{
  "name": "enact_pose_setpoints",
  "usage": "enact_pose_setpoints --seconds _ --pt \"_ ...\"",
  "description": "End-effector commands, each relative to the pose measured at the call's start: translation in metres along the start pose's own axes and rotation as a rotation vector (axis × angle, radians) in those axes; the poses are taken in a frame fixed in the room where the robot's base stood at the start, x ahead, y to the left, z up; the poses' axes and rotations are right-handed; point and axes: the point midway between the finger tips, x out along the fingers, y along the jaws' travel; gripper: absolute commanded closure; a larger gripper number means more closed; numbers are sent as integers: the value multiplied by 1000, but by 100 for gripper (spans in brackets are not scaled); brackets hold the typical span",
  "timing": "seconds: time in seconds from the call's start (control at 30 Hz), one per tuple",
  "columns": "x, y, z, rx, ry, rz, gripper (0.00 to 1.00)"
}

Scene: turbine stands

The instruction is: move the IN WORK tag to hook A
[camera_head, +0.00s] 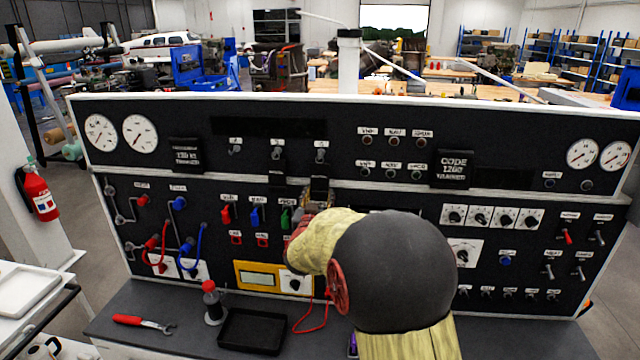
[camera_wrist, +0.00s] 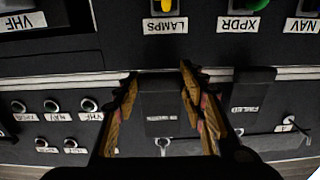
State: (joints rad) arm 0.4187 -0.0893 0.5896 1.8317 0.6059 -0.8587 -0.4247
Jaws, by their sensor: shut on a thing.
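A dark tag (camera_wrist: 160,115), its lettering too small to read, sits between the fingers of my gripper (camera_wrist: 159,74), which is shut on it by its sides. In the head view the dark tag (camera_head: 319,187) is below the rightmost hook (camera_head: 320,148); whether its ring still sits on that hook I cannot tell. The middle hook (camera_head: 278,146) carries another dark tag (camera_wrist: 252,112), which seems to read FAILED. The left hook (camera_head: 235,145), labelled A, looks bare. My wrist hides part of the panel's middle.
Red, blue and green switches (camera_head: 256,215) lie just below the ledge near my gripper. A placard (camera_head: 186,155) stands left of hook A.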

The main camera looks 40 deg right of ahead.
Motion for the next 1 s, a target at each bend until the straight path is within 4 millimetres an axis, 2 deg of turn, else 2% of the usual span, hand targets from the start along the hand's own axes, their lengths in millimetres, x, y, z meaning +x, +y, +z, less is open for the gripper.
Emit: enact_pose_setpoints --seconds 0.53,0.87,1.0 --pt "-25 -1 -1 0 2 -1 100" --pt "-26 -1 -1 0 1 -1 100" --pt "-29 -10 -2 0 0 -16 100"
